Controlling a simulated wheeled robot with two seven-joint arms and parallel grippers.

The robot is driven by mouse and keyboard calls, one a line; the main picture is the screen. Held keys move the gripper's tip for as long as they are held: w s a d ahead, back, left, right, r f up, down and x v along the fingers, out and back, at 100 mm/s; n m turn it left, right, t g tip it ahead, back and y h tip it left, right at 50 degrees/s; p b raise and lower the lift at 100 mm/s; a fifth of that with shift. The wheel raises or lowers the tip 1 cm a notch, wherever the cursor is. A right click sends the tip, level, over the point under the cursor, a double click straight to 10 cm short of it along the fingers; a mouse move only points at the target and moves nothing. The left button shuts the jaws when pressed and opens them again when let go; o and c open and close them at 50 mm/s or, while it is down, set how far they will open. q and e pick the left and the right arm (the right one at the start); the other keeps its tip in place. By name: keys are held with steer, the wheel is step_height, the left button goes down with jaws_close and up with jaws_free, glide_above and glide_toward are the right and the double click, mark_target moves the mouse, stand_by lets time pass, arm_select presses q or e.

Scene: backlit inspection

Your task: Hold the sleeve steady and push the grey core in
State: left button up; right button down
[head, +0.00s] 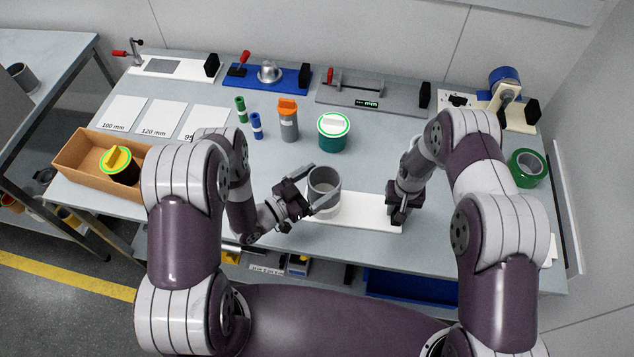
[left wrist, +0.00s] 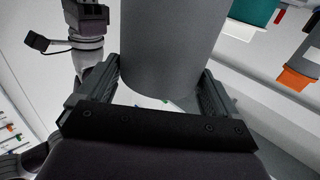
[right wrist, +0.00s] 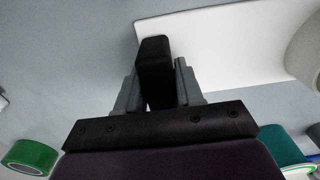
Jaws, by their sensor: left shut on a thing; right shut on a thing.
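A grey, open-topped hollow cylinder (head: 324,196), which I take for the sleeve, stands upright at the left end of a white plate (head: 365,211). My left gripper (head: 316,188) is shut on it from the left; the left wrist view shows the cylinder (left wrist: 172,45) between the two fingers. My right gripper (head: 401,208) is shut on a black block at the plate's right end. The right wrist view shows this block (right wrist: 154,70) between the fingers, with the white plate (right wrist: 215,45) beside it. I cannot make out a separate grey core; the cylinder's inside is shaded.
Behind the cylinder stand a teal canister (head: 332,140), an orange-capped grey bottle (head: 288,124) and small green (head: 241,112) and blue (head: 257,128) cylinders. A cardboard box (head: 80,165) is at left, green tape (head: 527,168) at right. Fixtures line the back edge.

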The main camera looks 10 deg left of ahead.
mark_target(311, 196)
arm_select(q)
steer(key=shift+f, duration=2)
steer(key=shift+f, duration=0.1)
steer(key=o, duration=0.9)
steer(key=v, duration=1.2)
steer(key=shift+s, duration=0.1)
steer(key=shift+c, duration=0.4)
